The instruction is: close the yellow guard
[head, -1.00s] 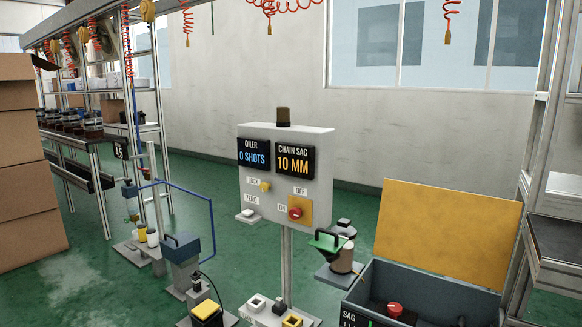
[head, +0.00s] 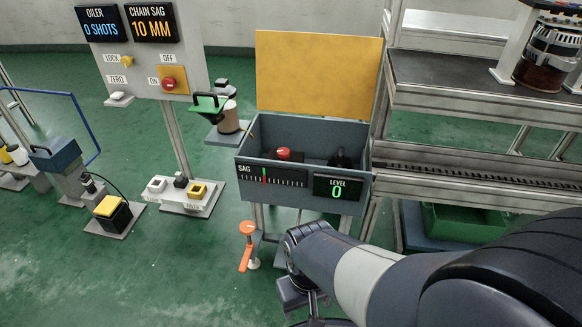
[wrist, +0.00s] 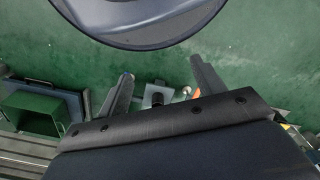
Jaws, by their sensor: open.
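The yellow guard (head: 318,70) is a flat panel standing raised along the back edge of a grey box (head: 213,0) in the head view.

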